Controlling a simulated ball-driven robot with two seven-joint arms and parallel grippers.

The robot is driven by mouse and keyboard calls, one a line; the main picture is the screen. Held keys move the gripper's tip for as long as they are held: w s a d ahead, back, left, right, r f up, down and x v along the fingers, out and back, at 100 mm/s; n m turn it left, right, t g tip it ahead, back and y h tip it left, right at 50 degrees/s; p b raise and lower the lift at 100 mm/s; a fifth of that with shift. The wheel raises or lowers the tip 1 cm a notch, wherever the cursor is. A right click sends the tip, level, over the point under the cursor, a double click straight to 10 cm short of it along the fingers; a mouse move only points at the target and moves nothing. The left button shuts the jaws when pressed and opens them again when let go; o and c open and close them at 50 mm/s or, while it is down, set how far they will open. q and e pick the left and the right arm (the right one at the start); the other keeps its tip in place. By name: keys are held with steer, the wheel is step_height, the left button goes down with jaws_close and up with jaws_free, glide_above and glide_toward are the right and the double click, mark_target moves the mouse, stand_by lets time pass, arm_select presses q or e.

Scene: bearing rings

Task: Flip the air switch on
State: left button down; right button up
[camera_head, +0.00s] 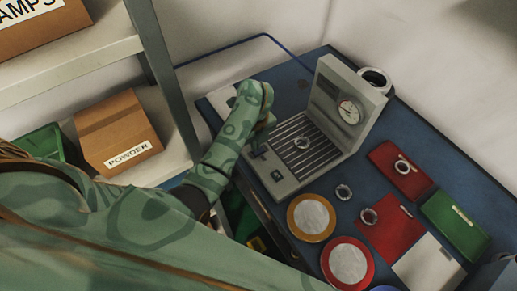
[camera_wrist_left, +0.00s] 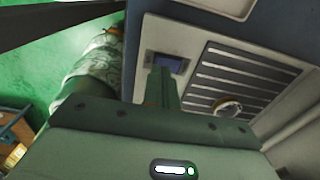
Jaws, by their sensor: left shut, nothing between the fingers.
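The grey machine (camera_head: 303,140) stands on the blue bench top, with a slotted grille, an upright back panel and a round gauge (camera_head: 349,112). In the left wrist view, a small dark-blue switch (camera_wrist_left: 172,62) sits in a pale frame on the machine's face, left of the grille (camera_wrist_left: 240,72). My left gripper (camera_head: 262,147) is over the machine's left front part. In the left wrist view its shut, empty fingers (camera_wrist_left: 163,85) reach up to the switch and hide its lower part. I cannot tell whether they touch it, or which way the switch is set. My right gripper is not in view.
Orange-rimmed (camera_head: 293,226) and red-rimmed (camera_head: 369,273) round dishes, loose rings, red mats and a green box (camera_head: 454,223) fill the bench's near right. Shelves with a powder carton (camera_head: 117,132) stand left.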

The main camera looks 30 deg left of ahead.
arm_select(q)
steer(key=shift+f, duration=0.25)
stand_by(0.3)
steer(key=shift+f+b, duration=0.6)
steer(key=shift+b, duration=0.15)
step_height(320, 180, up, 7)
steer(key=p, duration=0.6)
steer(key=shift+r, duration=0.1)
stand_by(0.4)
